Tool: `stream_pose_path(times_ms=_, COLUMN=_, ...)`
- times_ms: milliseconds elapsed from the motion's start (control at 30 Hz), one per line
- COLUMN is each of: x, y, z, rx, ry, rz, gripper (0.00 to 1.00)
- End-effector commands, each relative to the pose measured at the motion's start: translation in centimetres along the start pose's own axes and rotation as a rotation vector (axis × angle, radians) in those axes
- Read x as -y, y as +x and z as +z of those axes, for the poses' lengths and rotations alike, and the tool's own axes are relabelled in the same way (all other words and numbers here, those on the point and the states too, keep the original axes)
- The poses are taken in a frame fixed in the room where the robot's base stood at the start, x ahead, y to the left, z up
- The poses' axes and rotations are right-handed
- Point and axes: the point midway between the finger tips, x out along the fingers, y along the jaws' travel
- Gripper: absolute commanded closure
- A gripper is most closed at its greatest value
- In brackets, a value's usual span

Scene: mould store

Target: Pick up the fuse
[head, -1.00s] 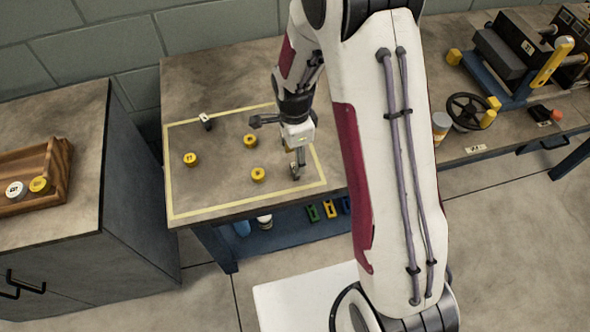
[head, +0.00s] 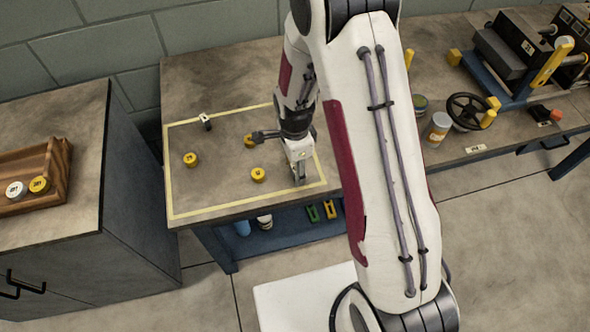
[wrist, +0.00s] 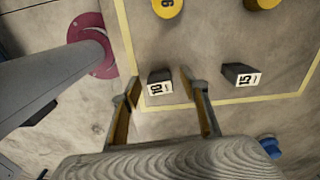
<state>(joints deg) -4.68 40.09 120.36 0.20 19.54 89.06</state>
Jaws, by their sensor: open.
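The fuse appears to be the small dark block with a white numbered end label (wrist: 160,82), lying on the table in the wrist view. It shows between and just beyond the fingertips of my gripper (wrist: 166,92), nearer the left finger. My gripper is open and empty, with a gap on both sides of the block. A similar dark block labelled 15 (wrist: 241,75) lies to the right, outside the fingers. In the head view my gripper (head: 299,182) is low over the right part of the taped area, and the block at it cannot be made out.
Yellow round pieces (head: 190,159) and another labelled block (head: 205,121) lie inside the yellow tape outline (head: 215,212). A wooden tray (head: 52,163) with two round pieces stands on the left cabinet. A handwheel (head: 467,110) and a can (head: 438,128) stand at right.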

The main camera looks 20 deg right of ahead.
Motion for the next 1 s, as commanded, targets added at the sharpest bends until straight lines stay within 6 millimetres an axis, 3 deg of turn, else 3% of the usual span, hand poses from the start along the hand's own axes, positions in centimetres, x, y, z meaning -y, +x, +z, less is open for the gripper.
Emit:
stream_pose_path(times_ms=133, x=0.0, y=0.0, z=0.0, rx=0.000, ry=0.000, rz=0.000, gripper=0.58)
stream_pose_path(times_ms=267, x=0.0, y=0.0, z=0.0, rx=0.000, ry=0.000, rz=0.000, gripper=0.92)
stream_pose_path(times_ms=300, x=0.0, y=0.0, z=0.0, rx=0.000, ry=0.000, rz=0.000, gripper=0.95)
stream_pose_path(times_ms=733, x=0.0, y=-0.2, z=0.0, rx=0.000, ry=0.000, rz=0.000, gripper=0.96)
stream_pose_path(times_ms=1000, x=0.1, y=-1.8, z=0.0, rx=0.000, ry=0.000, rz=-0.002, gripper=0.96)
